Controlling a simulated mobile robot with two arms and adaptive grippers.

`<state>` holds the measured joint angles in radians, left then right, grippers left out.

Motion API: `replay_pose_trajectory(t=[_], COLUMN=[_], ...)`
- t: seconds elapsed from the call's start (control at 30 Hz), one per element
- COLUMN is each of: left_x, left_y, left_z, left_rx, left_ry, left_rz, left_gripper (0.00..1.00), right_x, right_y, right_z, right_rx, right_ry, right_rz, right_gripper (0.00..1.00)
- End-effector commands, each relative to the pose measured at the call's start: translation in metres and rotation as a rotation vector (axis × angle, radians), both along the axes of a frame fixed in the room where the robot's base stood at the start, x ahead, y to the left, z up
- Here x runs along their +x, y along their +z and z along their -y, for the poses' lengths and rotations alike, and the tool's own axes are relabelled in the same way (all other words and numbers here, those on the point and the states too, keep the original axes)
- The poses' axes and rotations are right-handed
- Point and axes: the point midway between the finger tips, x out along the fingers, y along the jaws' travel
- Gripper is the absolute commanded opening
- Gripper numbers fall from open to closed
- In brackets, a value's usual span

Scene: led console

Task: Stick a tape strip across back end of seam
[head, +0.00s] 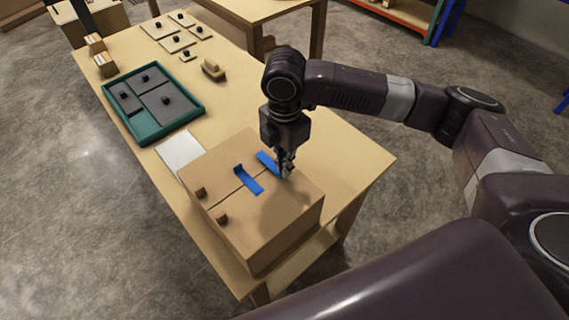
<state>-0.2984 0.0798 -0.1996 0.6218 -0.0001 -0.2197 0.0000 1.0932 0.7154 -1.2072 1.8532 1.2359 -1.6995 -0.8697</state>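A brown cardboard box (257,225) sits at the near end of the table, with a seam across its top. One blue tape strip (250,182) lies across the middle of the seam, its far end bent up. A second blue strip (266,161) is at the back end of the seam, at my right gripper. My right gripper (284,173) points down over this end, its fingers at the strip's near part. The fingers are small and partly hidden, so I cannot tell whether they are open or grip the strip. My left gripper is not in view.
Two small brown blocks (222,219) stand on the box's near-left edge. A white sheet (180,155) lies behind the box. A green tray (186,116) with dark panels, several light plates (160,28) and a wooden block (213,70) are farther back. The table (345,150) is clear right of the box.

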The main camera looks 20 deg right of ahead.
Motion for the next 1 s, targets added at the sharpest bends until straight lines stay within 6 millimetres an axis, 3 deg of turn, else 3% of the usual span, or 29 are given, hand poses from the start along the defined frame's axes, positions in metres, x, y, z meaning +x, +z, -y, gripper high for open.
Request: replay_pose_trajectory(t=[1.0], left_x=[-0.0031], left_y=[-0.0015], left_z=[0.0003], left_rx=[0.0], left_ry=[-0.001], left_rz=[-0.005], left_gripper=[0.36], right_x=[0.0], right_y=[-0.0107], right_z=[-0.0002], right_rx=[0.0], right_ry=[0.001], right_rz=[0.0], right_gripper=[0.0])
